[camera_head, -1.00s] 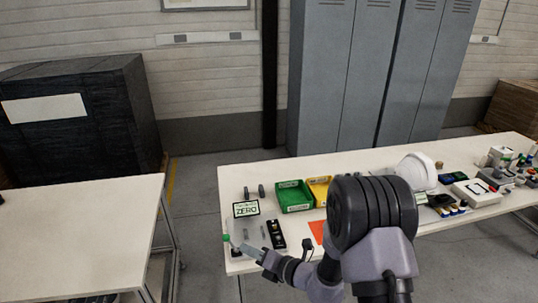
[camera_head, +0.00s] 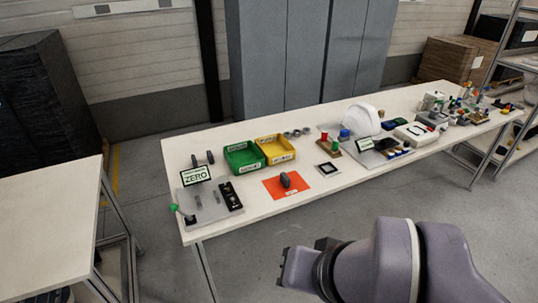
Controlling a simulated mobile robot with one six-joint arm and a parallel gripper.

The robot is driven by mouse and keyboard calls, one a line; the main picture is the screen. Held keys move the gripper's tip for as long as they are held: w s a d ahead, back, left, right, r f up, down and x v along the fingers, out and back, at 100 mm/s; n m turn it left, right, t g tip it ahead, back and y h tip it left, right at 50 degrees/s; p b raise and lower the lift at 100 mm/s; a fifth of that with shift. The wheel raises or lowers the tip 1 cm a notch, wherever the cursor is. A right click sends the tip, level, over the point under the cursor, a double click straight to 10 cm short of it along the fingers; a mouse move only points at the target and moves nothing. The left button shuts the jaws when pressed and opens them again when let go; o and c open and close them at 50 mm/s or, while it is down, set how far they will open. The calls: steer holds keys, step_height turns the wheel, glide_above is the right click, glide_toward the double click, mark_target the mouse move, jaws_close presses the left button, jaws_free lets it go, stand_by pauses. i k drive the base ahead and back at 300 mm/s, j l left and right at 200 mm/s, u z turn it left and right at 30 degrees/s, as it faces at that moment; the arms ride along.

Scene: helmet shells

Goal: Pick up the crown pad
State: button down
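My gripper (camera_head: 292,268) hangs in front of the long white table, low in the picture and clear of its front edge. Its fingers are seen from the side, so I cannot tell whether they are open or shut; nothing shows in them. No thing is clearly marked as the crown pad. A small dark rounded piece (camera_head: 285,180) lies on the orange mat (camera_head: 305,187). A dark square with a pale centre (camera_head: 327,169) lies right of the mat. A white helmet shell (camera_head: 360,119) stands farther back on the table.
A green bin (camera_head: 243,158) and a yellow bin (camera_head: 275,150) stand behind the mat. A grey board with a ZERO sign (camera_head: 198,179) and a green-knobbed lever (camera_head: 173,208) is at the left end. Boxes and small parts crowd the right end of the long table (camera_head: 270,208).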

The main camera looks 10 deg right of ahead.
mark_target(285, 179)
steer(key=i+l+u, duration=0.15)
steer(key=i, duration=0.35)
steer(key=i+l+u, duration=0.1)
steer(key=i+l, duration=0.15)
steer(key=i, duration=0.25)
steer(key=i+l+u, duration=0.15)
steer(key=i, duration=0.3)
steer(key=l, duration=0.1)
